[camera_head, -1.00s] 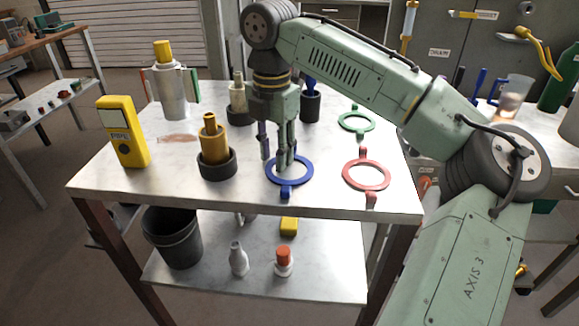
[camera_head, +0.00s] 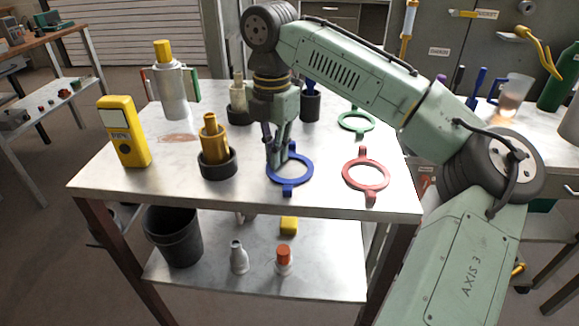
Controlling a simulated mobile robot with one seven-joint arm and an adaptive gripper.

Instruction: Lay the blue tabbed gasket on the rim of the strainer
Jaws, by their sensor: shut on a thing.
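The blue tabbed gasket (camera_head: 308,174) is a flat ring with two opposite tabs, near the front of the white table. My gripper (camera_head: 275,164) points down at its back-left edge and is shut on that part of the ring. The gasket looks level, at or very close to the tabletop; I cannot tell if it is lifted. No part is clearly marked as the strainer. Candidates are a golden stepped part (camera_head: 213,142) in a dark round base left of my gripper, a cream part (camera_head: 238,90) and a blue part in a dark cup (camera_head: 310,104) behind.
A red tabbed ring (camera_head: 347,175) lies to the right, a green one (camera_head: 371,125) behind it. A yellow meter (camera_head: 124,132) and a silver canister with a yellow top (camera_head: 170,92) stand at left. The lower shelf (camera_head: 200,282) holds small items beside a black bucket (camera_head: 172,238).

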